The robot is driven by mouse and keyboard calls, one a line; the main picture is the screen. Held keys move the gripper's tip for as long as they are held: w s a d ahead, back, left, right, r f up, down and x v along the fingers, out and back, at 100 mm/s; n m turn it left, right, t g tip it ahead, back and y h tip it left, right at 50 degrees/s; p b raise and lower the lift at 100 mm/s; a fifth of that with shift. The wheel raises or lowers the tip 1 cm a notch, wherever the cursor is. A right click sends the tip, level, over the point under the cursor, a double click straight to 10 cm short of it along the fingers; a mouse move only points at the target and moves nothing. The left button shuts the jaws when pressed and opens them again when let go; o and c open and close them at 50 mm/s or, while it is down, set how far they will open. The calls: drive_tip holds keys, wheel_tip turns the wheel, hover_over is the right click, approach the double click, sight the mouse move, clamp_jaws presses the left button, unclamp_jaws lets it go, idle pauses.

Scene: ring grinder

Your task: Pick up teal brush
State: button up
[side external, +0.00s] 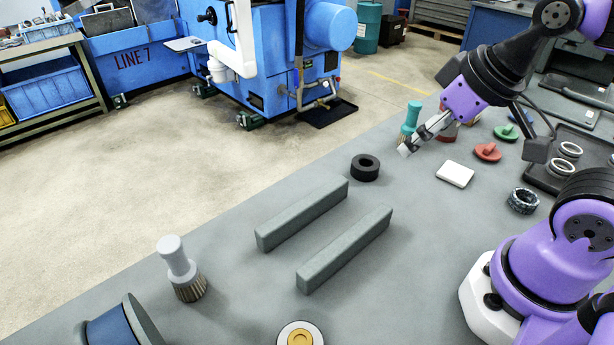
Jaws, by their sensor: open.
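The teal brush (413,113) stands upright on the grey table, near its far edge, with its handle up. Its lower part is partly hidden behind my gripper. My gripper (409,148) reaches in from the upper right, tilted down to the left, with its fingertips just in front of the brush in this view. The gripper is open and holds nothing. I cannot tell from this one view whether the fingers touch the brush.
A black ring (365,168), a white block (455,173) and red (487,152) and green (506,132) knobbed discs lie nearby. Two grey bars (345,248) lie mid-table. A grey-handled brush (182,270) stands front left. A dark tray (544,178) holds metal rings at right.

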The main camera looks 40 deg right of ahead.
drive_tip(key=w+d+r+g, duration=0.1)
drive_tip(key=w+d+r, duration=0.3)
drive_tip(key=w, duration=0.2)
drive_tip(key=g, duration=0.5)
approach(412, 116)
drive_tip(key=shift+w+d+f, duration=0.15)
drive_tip(key=shift+d+f, duration=0.05)
drive_tip(key=shift+d, duration=0.45)
wheel_tip(412, 116, down, 5)
drive_tip(key=shift+d+r, duration=0.1)
drive_tip(key=shift+r, duration=0.05)
wheel_tip(412, 116, down, 6)
drive_tip(key=shift+r, duration=0.15)
clamp_jaws()
